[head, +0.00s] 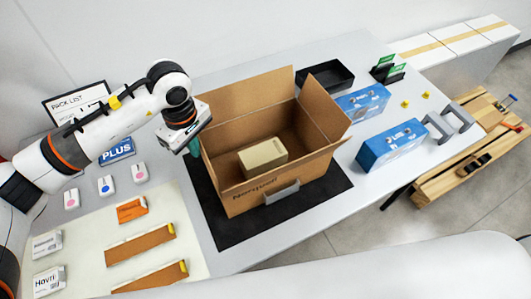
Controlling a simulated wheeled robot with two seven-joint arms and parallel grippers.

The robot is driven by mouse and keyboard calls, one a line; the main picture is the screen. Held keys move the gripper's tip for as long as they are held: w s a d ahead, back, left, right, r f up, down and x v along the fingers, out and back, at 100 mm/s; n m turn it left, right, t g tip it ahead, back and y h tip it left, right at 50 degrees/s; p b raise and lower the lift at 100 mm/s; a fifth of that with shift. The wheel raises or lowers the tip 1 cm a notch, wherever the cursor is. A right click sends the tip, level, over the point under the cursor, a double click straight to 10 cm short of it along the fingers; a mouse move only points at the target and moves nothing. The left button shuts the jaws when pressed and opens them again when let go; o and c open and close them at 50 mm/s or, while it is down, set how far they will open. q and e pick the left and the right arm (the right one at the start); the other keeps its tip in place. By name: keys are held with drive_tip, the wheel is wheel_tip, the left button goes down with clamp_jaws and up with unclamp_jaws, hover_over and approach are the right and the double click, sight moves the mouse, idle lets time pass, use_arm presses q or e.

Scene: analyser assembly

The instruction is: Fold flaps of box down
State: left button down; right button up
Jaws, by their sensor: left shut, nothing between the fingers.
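An open cardboard box (245,194) stands on a black mat (232,232) in the middle of the table. Its back flap (252,92) stands up, leaning outward. Its right flap (325,105) also stands up and leans outward. A beige block (262,157) lies inside the box. My left gripper (192,147) is shut and empty at the box's left rim. Its arm hides part of that side, so I cannot tell how the left flap lies or whether the gripper touches it. My right gripper is not in view.
A grey piece (282,192) sits against the box's front wall. Blue-and-white cartons (392,145) and a black tray (326,75) stand to the right and behind. Small white packs (105,185) and brown strips (140,243) lie at left. The mat's front is clear.

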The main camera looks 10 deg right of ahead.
use_arm(q)
drive_tip(key=w+d+f+b, duration=0.2)
drive_tip(key=d+f+b, duration=0.2)
drive_tip(key=d+b, duration=0.4)
drive_tip(key=shift+w+d+f+b, duration=0.3)
drive_tip(key=shift+d+f+b, duration=0.05)
drive_tip(key=shift+d+b, duration=0.1)
idle(0.4)
drive_tip(key=shift+a+f+b, duration=0.1)
drive_tip(key=shift+f+b, duration=0.2)
idle(0.5)
drive_tip(key=shift+r, duration=0.15)
wheel_tip(320, 180, up, 7)
drive_tip(key=p, duration=0.2)
drive_tip(key=shift+r+p, duration=0.2)
drive_tip(key=shift+p, duration=0.15)
